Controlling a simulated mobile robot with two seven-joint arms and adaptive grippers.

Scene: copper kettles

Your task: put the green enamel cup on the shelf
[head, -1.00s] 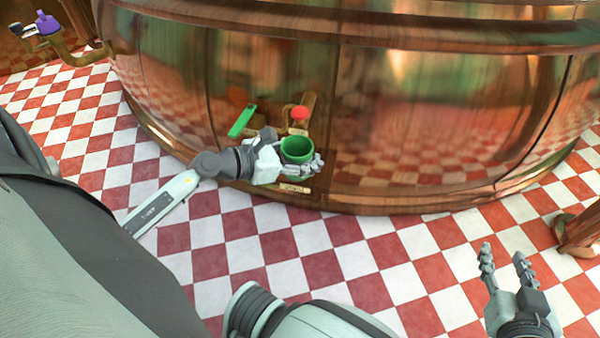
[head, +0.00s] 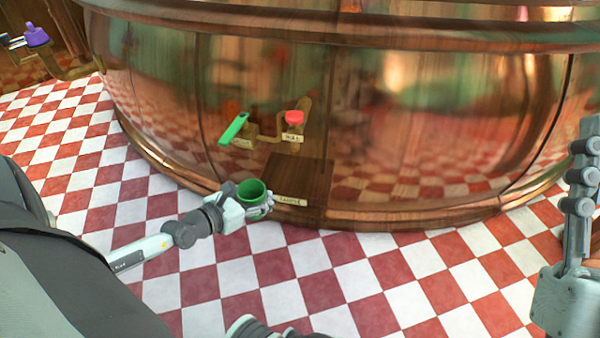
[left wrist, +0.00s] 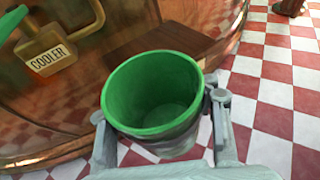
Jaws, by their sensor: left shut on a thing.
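The green enamel cup (head: 251,193) is held upright by my left gripper (head: 257,208), just left of the wooden shelf's front corner in the head view. In the left wrist view the cup (left wrist: 152,88) sits between the two fingers, its mouth open and its inside empty. The brown wooden shelf (head: 298,175) juts from the copper kettle above a SAMPLE label; its top is bare. It shows behind the cup in the left wrist view (left wrist: 160,42). My right gripper (head: 578,190) is at the right edge, seen side-on and partly cut off.
The big copper kettle (head: 420,120) fills the back. A green lever (head: 233,129) and a red knob (head: 294,118) on brass pipes stick out above the shelf. A COOLER label (left wrist: 47,60) shows in the left wrist view. The checkered floor (head: 360,270) in front is clear.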

